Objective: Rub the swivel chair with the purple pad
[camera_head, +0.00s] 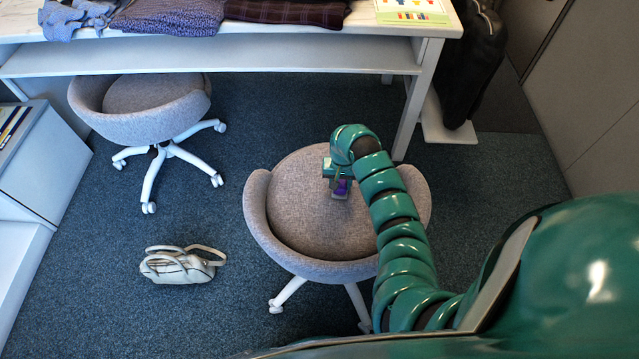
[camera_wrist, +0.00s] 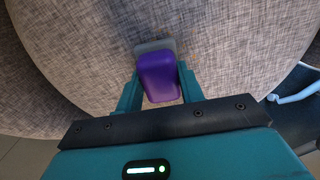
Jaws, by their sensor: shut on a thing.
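A grey fabric swivel chair (camera_head: 305,215) with a low curved back and white legs stands on the carpet in the head view. Its seat fabric (camera_wrist: 225,50) fills most of the wrist view. My gripper (camera_head: 340,188) is over the seat, shut on a purple pad (camera_wrist: 158,77) with a grey base. The pad also shows in the head view (camera_head: 342,187), small and partly hidden by my gripper. The pad is at or just above the seat fabric; I cannot tell whether it touches.
A second grey swivel chair (camera_head: 150,120) stands at the upper left, partly under a white table (camera_head: 300,52) with folded clothes. A white handbag (camera_head: 178,266) lies on the carpet. A dark bag (camera_head: 472,75) stands at the upper right. Carpet between the chairs is clear.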

